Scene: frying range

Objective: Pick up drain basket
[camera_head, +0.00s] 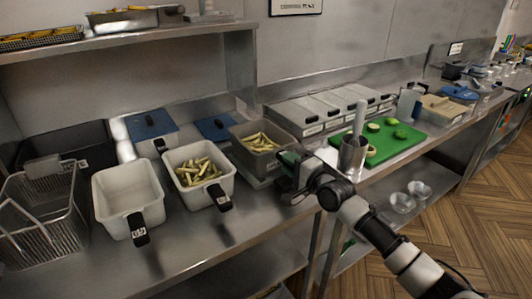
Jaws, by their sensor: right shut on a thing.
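A grey metal drain basket (241,151) with cut fries in it is at the middle of the steel counter, right of the white basket with fries. My right gripper (287,162) is at its right front side, shut on it. The jaws hide the exact grip point and any handle there. The basket looks upright; I cannot tell whether it touches the counter. My left gripper is out of view.
A white basket with fries (188,191), an empty white basket (103,205) and a wire basket (72,205) stand to the left. Right are lidded steel containers (320,112), a steel cup (352,160) and a green cutting board (402,145). A shelf (180,35) hangs above the left counter.

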